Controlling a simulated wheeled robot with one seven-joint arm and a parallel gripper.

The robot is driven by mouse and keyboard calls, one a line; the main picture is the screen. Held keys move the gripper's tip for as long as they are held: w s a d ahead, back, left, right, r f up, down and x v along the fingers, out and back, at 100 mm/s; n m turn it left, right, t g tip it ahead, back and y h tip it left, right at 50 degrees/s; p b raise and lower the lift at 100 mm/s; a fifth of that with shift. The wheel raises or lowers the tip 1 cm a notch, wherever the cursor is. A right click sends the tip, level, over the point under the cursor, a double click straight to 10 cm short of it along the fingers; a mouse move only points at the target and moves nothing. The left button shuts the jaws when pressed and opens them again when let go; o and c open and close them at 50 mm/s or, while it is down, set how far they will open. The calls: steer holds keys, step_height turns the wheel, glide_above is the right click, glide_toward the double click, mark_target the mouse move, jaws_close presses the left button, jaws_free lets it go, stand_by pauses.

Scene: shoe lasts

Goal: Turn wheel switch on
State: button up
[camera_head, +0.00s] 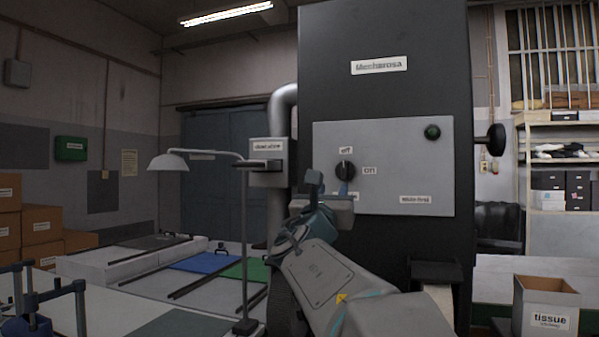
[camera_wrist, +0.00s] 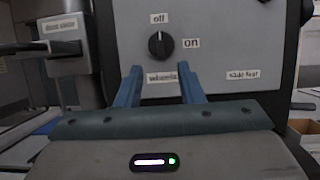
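The wheel switch is a round black knob (camera_head: 345,171) on the light grey panel (camera_head: 300,140) of a tall dark machine. An "off" label (camera_head: 346,150) is above it and an "on" label (camera_head: 369,170) to its right. In the wrist view the knob (camera_wrist: 160,45) has a white mark pointing up toward "off". My gripper (camera_head: 329,186) is just below and in front of the knob. In the wrist view its two blue fingers (camera_wrist: 158,80) are apart with nothing between them, below the knob and not touching it.
A green round button (camera_head: 432,132) is at the panel's upper right. A black side knob (camera_head: 496,140) sticks out right of the machine. A lamp (camera_head: 168,162) on a stand and a small grey box (camera_head: 268,150) are on the left. A tissue box (camera_head: 546,306) stands lower right.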

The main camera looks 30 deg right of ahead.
mark_target(344, 167)
steer(key=p+x, duration=0.3)
steer(key=x, duration=0.9)
steer(key=shift+w+d+r, duration=0.1)
steer(key=shift+w+d, duration=0.05)
steer(key=shift+d, duration=0.25)
steer(key=shift+c, duration=0.3)
jaws_close()
